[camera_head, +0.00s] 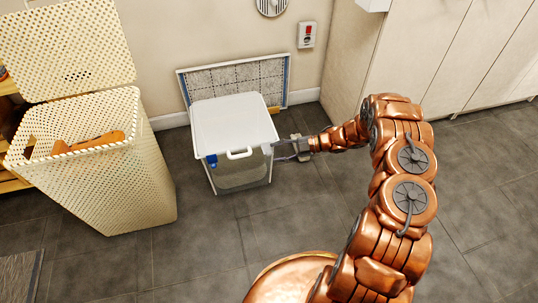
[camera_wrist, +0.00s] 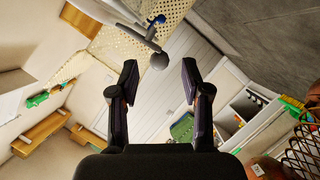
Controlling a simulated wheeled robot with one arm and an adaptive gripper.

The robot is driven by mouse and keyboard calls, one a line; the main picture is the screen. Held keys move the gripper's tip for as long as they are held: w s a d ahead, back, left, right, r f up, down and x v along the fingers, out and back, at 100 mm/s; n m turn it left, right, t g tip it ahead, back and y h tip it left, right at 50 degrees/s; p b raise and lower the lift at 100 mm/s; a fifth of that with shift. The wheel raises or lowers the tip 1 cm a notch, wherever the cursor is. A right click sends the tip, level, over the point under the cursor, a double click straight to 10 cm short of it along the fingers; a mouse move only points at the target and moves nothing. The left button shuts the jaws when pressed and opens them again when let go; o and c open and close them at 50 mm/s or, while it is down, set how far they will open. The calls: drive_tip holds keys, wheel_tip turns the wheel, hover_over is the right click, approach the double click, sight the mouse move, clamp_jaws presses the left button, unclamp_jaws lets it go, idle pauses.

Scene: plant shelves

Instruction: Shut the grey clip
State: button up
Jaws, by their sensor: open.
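The white lidded box (camera_head: 236,172) stands on the floor, its white lid (camera_head: 232,116) lying on top with a handle at the front. A grey clip (camera_head: 267,149) is at the box's front right corner. In the wrist view, a grey rounded piece (camera_wrist: 159,61), apparently this clip, juts out between my fingertips, with clear gaps either side. A blue clip (camera_head: 211,160) is at the front left corner and also shows in the wrist view (camera_wrist: 158,20). My gripper (camera_head: 280,150) is open and empty, just right of the grey clip. Whether the clip is fastened cannot be told.
A tall cream perforated hamper (camera_head: 150,180) with its lid raised stands left of the box. A framed grid panel (camera_head: 180,85) leans on the wall behind. The floor in front is free.

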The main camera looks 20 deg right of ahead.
sight(269, 154)
drive_tip(key=shift+x, duration=1.9)
drive_tip(key=shift+c, duration=0.2)
clamp_jaws()
